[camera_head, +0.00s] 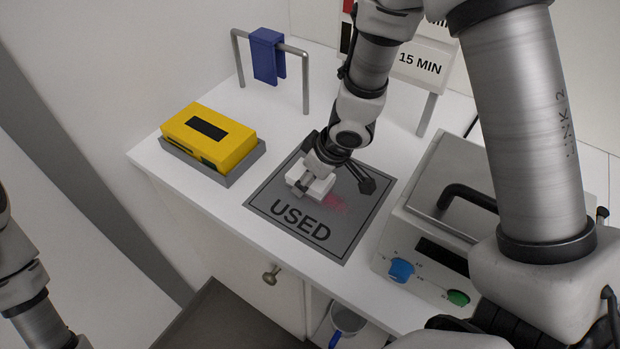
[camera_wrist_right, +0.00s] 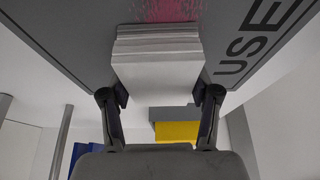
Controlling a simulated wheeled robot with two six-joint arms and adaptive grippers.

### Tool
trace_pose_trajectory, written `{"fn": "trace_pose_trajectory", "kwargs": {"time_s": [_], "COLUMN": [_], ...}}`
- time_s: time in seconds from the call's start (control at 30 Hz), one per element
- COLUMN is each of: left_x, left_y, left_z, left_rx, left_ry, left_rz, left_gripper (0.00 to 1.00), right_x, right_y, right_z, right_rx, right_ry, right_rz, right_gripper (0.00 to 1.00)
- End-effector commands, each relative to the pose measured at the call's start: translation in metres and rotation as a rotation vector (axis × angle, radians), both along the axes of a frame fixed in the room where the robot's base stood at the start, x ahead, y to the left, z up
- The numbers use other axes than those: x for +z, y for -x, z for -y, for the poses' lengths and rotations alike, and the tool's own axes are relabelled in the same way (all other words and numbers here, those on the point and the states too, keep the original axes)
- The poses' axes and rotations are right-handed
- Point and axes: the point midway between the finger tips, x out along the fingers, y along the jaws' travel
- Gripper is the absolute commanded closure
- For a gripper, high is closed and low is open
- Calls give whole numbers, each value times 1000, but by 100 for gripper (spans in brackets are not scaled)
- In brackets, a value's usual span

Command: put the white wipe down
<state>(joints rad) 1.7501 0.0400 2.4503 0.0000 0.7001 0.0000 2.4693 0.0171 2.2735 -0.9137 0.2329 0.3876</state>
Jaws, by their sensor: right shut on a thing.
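The white wipe (camera_head: 318,187) is a folded white block over the grey mat marked USED (camera_head: 347,243). My right gripper (camera_wrist_right: 160,94) is shut on it, with one finger on each side of the wipe (camera_wrist_right: 157,70). The wipe is at or just above the mat's surface; I cannot tell whether it touches. A pink-red smudge (camera_head: 336,203) shows on the mat beside the wipe. Part of my left arm shows at the lower left, but its gripper is out of view.
A yellow box (camera_head: 208,138) sits in a grey tray left of the mat. A blue cloth (camera_head: 266,55) hangs on a metal rail behind. A grey device with a black handle and blue knob (camera_head: 401,270) stands to the right. A 15 MIN sign (camera_head: 420,64) stands at the back.

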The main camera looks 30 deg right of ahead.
Motion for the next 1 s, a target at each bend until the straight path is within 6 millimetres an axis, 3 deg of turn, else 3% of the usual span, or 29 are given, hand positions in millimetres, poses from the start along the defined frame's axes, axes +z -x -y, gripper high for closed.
{"fn": "trace_pose_trajectory", "kwargs": {"time_s": [0.17, 0.2, 0.27, 0.67, 0.77, 1.0], "left_x": [-2, -1, -1, 4, 12, 44], "left_y": [0, 0, 0, 0, 0, 0], "left_z": [0, 0, 0, 0, 0, 0], "left_rx": [0, 0, 0, 0, 0, 0], "left_ry": [0, 0, 0, 0, 0, 0], "left_rz": [0, 0, 0, 0, 0, 0], "left_gripper": [51, 51, 51, 51, 51, 51], "right_x": [-3, -2, -2, 6, 22, 83], "right_y": [0, 0, 0, 1, 5, 26], "right_z": [0, 0, 0, 1, 4, 15], "right_rx": [-1, -1, 0, 0, -2, -3], "right_ry": [0, 0, 0, -1, -1, -3], "right_rz": [0, 0, 0, 1, 3, 3], "right_gripper": [71, 32, 14, 14, 14, 14]}}
